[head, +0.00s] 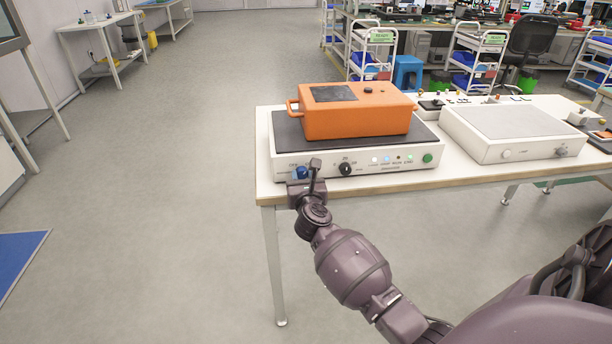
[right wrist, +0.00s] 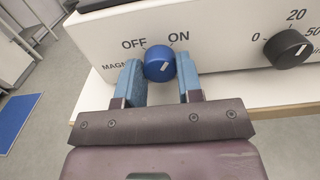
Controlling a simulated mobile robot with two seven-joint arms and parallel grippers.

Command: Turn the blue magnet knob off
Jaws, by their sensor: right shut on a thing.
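The blue magnet knob (head: 301,173) is on the left of the front panel of a white device (head: 437,170). In the right wrist view the knob (right wrist: 159,60) sits under the printed words OFF and ON, with MAGN partly readable at left. A short white mark on the knob slants up to the right, toward ON. My right gripper (head: 306,178) is at the panel, its fingers on either side of the knob and shut on it. It also shows in the right wrist view (right wrist: 158,72). My left gripper is not in view.
A black dial (right wrist: 288,48) is just right of the blue knob. An orange box (head: 355,116) stands on the device. A second white device (head: 512,128) is further right on the table (head: 350,187).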

